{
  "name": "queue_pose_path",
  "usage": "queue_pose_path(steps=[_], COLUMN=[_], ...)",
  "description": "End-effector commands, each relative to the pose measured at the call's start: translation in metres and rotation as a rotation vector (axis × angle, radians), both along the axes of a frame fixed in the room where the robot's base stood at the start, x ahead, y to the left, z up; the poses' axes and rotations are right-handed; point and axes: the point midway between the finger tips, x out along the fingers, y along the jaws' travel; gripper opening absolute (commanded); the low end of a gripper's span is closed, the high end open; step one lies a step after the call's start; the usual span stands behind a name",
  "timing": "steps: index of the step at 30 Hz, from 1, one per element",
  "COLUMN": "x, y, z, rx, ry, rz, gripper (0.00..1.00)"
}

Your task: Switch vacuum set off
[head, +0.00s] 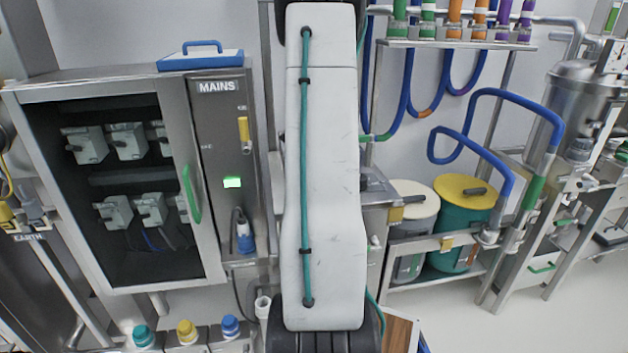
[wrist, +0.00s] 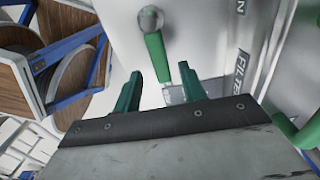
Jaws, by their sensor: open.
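In the wrist view, the two green fingers of my gripper (wrist: 160,73) are open. A green lever (wrist: 155,50) with a round greyish knob (wrist: 151,19) shows just beyond the fingertips. Its lower end lies in line with the gap between them. I cannot tell whether anything touches. The lever is in front of a pale panel (wrist: 215,45) with partly cut-off lettering, one label starting "FILTE". No label naming a vacuum set is readable. In the head view my white arm fills the middle and my gripper is not visible.
In the head view, a MAINS cabinet (head: 220,130) with a yellow switch (head: 244,129) stands left. Drums (head: 465,192), blue hoses and a steel tank (head: 580,95) stand right. Another green handle (wrist: 300,132) is at the wrist view's right. Wooden-sided reels (wrist: 75,60) are left.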

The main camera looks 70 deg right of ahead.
Motion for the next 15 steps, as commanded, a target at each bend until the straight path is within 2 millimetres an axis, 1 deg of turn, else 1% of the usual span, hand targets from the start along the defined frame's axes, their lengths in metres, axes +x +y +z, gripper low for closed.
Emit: queue_pose_path(steps=[1,6,10,15], x=[0.000,0.000,0.000,-0.001], y=[-0.001,0.000,0.000,0.000], z=[0.011,0.037,0.047,0.050], rx=[-0.004,-0.002,0.000,0.002], ry=[-0.001,-0.001,0.000,0.001], rz=[0.000,-0.001,-0.001,-0.001], gripper=[0.42,0.42,0.42,0.42])
